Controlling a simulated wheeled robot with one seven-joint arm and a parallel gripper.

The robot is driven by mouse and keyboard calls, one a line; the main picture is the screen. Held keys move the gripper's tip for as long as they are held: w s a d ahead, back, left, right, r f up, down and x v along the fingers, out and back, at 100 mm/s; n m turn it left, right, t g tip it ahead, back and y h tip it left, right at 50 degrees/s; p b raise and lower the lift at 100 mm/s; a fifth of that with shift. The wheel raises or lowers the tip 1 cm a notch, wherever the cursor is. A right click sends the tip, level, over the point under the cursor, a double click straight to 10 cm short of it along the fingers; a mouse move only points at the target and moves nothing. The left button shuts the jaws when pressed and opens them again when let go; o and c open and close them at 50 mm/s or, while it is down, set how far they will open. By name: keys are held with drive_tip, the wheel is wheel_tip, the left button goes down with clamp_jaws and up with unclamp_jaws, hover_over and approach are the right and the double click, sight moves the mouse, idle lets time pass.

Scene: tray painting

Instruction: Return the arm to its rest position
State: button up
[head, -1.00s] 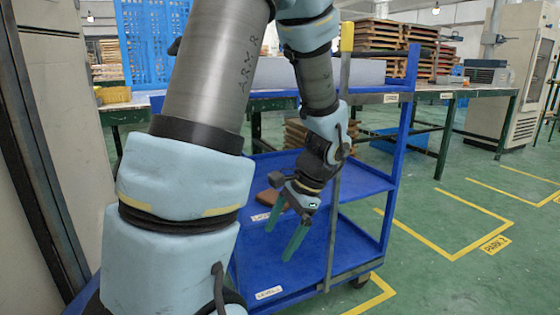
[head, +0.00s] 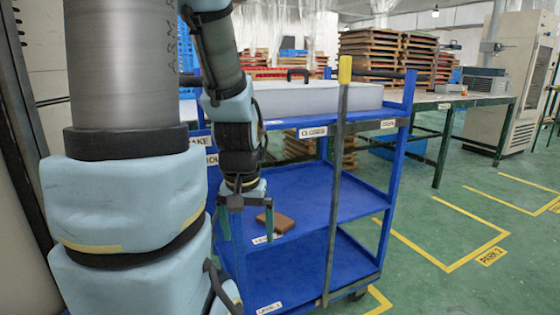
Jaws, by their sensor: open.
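My gripper (head: 248,230) points straight down at the left side of the blue cart (head: 325,204). Its two dark green fingers are spread apart with nothing between them. My arm comes down from the top left of the head view and covers much of the left side. A brown block (head: 281,223) lies on the cart's middle shelf, just right of the gripper; the right finger overlaps it in the picture. I cannot tell whether they touch.
A grey upright bar with a yellow top (head: 345,70) stands at the cart's front. A pale box (head: 320,98) sits on the cart's top. A green-legged table (head: 445,102) stands behind at the right. Green floor with yellow lines is clear at the right.

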wheel_tip(320, 180, up, 29)
drive_tip(key=p, duration=2.6)
drive_tip(key=shift+f+p, duration=0.15)
drive_tip(key=shift+p, duration=0.2)
drive_tip(key=shift+c, duration=0.2)
